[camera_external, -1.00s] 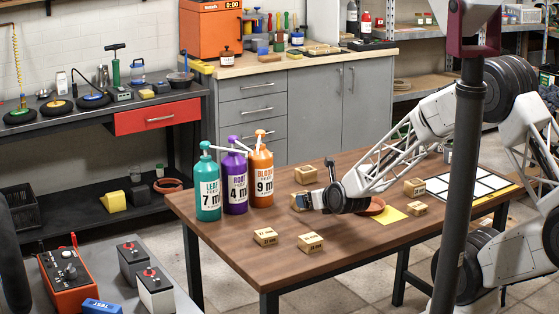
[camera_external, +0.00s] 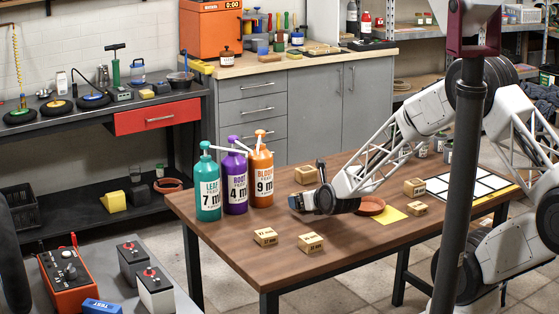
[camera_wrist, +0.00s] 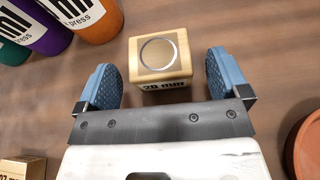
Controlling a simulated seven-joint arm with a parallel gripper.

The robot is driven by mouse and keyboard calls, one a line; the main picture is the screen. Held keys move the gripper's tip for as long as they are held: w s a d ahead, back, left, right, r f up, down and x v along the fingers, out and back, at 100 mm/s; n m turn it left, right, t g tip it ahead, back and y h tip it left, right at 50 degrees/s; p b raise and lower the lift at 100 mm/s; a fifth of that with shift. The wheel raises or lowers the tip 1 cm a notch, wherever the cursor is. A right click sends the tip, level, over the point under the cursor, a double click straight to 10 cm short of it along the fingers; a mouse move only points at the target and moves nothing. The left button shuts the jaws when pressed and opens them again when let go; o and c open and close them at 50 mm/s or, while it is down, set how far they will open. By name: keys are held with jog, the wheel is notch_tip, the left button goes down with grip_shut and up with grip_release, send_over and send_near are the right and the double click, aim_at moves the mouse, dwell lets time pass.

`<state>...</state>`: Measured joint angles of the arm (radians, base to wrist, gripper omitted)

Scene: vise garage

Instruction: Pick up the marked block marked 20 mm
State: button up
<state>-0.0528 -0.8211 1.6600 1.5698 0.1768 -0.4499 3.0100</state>
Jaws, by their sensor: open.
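My gripper (camera_wrist: 163,85) is open. Its two blue fingertips stand apart on either side of the block's near part, with gaps, and the block is mostly ahead of them. In the external view my gripper (camera_external: 298,204) is low over the wooden table (camera_external: 235,240), right of the orange bottle.
Green (camera_external: 208,195), purple (camera_external: 236,192) and orange (camera_external: 262,185) pump bottles stand close on the left. A terracotta saucer (camera_external: 371,206) is right of my gripper.

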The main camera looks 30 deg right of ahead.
jog(key=shift+w+f, duration=0.15)
jog(key=shift+w, duration=0.2)
jog(key=shift+c, duration=0.2)
jog(key=c, duration=1)
jog(key=shift+r, duration=0.85)
notch_tip(320, 180, up, 2)
jog(key=shift+r, duration=0.1)
jog(key=s, duration=1)
jog(key=s+r, duration=0.1)
jog(key=s, duration=0.5)
jog(key=shift+d, duration=0.3)
